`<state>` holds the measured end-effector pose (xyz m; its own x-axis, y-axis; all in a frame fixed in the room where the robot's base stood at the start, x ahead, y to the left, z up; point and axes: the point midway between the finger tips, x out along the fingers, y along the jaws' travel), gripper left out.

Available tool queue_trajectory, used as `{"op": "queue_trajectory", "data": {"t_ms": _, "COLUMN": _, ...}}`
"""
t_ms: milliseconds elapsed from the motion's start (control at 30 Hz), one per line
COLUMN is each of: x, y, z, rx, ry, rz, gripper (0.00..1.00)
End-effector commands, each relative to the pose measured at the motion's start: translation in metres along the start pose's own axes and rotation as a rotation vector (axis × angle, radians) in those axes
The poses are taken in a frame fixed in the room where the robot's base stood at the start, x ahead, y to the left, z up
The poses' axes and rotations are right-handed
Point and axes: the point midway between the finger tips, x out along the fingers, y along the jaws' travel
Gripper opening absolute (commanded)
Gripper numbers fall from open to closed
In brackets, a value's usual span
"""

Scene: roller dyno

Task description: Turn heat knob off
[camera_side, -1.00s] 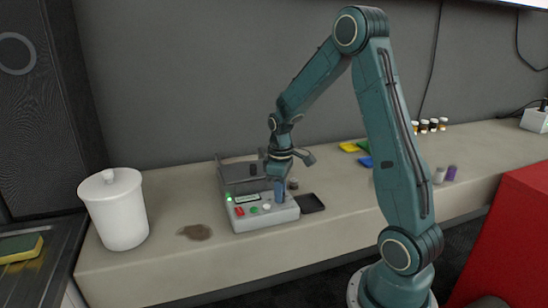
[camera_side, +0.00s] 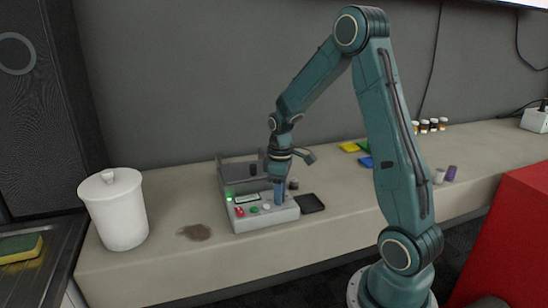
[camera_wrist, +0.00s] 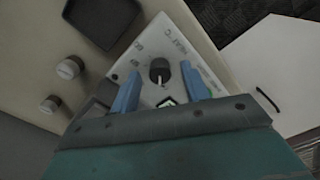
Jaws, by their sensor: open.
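The heat knob (camera_wrist: 158,72) is a dark round knob with a pale pointer, on a light panel marked "HEAT °C" (camera_wrist: 182,45) in the wrist view. My gripper (camera_wrist: 160,70) is open, with one blue finger on each side of the knob; I cannot tell whether they touch it. In the side view my gripper (camera_side: 280,190) points down at the right end of the grey device (camera_side: 262,219), and it hides the knob there. The device's front has a red button (camera_side: 240,211), a green button (camera_side: 255,210), a white button (camera_side: 267,206) and a small display (camera_side: 247,198).
A dark tray (camera_side: 310,203) lies right of the device. A white lidded canister (camera_side: 115,210) and a brown stain (camera_side: 195,232) are to its left. Two small capped vials (camera_wrist: 68,68) (camera_wrist: 48,104) show near the tray. A red block (camera_side: 515,230) stands at the far right.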

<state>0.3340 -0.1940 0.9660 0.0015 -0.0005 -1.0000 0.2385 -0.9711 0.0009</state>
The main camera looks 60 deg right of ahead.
Motion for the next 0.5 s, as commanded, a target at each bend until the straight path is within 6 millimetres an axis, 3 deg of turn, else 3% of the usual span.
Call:
{"op": "queue_trajectory", "data": {"t_ms": 267, "x": -0.006, "y": 0.000, "z": 0.000, "rx": 0.001, "ry": 0.000, "rz": 0.000, "gripper": 0.46}}
{"op": "queue_trajectory", "data": {"t_ms": 500, "x": -0.032, "y": 0.001, "z": 0.000, "rx": 0.001, "ry": 0.003, "rz": 0.003, "gripper": 0.46}}
